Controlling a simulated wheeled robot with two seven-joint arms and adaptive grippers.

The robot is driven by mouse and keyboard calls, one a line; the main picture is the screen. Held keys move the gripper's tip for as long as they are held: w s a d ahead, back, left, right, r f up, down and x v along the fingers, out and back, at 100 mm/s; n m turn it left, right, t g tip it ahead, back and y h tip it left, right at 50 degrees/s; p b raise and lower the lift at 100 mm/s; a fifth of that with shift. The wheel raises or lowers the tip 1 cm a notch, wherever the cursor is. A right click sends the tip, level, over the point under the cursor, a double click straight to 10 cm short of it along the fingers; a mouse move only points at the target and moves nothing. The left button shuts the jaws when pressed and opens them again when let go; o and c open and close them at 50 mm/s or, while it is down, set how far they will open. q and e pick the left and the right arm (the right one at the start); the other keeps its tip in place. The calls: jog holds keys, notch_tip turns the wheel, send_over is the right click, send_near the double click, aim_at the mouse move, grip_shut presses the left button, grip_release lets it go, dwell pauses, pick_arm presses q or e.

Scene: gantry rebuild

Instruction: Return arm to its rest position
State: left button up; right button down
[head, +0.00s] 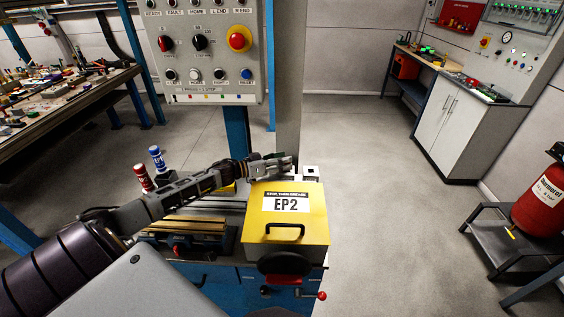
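My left arm comes in from the lower left and reaches across the blue machine bench (225,275). My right gripper is not in view.
A red and a blue bottle (157,158) stand behind my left forearm. A grey post (287,80) rises behind the gripper. A cluttered workbench (60,125) is at left, a red cylinder (540,200) at right. The floor (390,200) between is clear.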

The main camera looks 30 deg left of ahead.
pick_arm(q)
jog(key=o, duration=0.6)
jog(key=shift+c, duration=0.2)
jog(key=shift+r, duration=0.1)
jog(key=shift+r+p, duration=1.3)
jog(key=shift+p, duration=0.25)
jog(key=shift+r, duration=2.5)
jog(key=shift+d, duration=0.1)
